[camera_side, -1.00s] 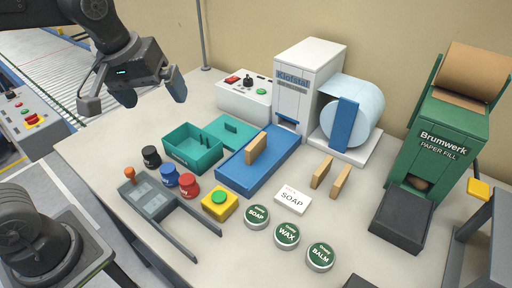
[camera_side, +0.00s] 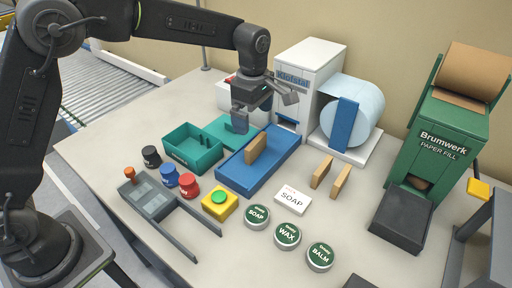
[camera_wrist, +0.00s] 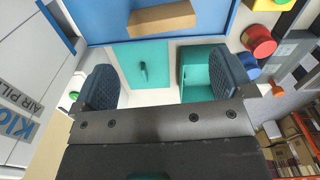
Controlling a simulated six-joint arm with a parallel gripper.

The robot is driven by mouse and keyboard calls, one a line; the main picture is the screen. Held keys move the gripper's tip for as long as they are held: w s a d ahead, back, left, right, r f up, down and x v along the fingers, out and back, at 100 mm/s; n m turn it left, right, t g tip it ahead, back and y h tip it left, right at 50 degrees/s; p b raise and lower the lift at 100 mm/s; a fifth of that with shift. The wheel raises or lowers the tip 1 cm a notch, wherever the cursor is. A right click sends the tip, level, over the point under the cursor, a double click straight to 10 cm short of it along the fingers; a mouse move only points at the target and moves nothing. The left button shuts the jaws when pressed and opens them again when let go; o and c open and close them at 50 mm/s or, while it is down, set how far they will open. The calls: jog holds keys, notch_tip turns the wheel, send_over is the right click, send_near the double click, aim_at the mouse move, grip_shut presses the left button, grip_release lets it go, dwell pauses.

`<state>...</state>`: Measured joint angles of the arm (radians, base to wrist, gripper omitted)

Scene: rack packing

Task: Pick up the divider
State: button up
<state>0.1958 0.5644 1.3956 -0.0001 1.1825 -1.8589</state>
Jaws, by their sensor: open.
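Three tan upright slabs that could be dividers are in the side view; which one is meant, I cannot tell. One slab (camera_side: 256,147) stands on the blue tray (camera_side: 232,178); the other two, a left slab (camera_side: 321,172) and a right slab (camera_side: 341,181), stand on the table to the right of the tray. My gripper (camera_side: 265,109) is open and empty, above the back of the blue tray near the white machine. In the wrist view, the slab on the tray (camera_wrist: 162,18) lies at the top edge, beyond my open fingers (camera_wrist: 165,73).
A teal box (camera_side: 180,152) and teal lid (camera_side: 226,128) lie left of the tray. The white Klofstal machine (camera_side: 301,62) stands close behind my gripper.

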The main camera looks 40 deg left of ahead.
aim_at(256, 140)
notch_tip(256, 140, down, 5)
jog(key=shift+r, duration=0.1)
jog(key=shift+s+d+f, duration=0.1)
jog(key=shift+d+f, duration=0.15)
jog(key=shift+f, duration=1.1)
jog(key=shift+d+f, duration=0.2)
jog(key=shift+f, duration=1.15)
jog(key=c, duration=0.6)
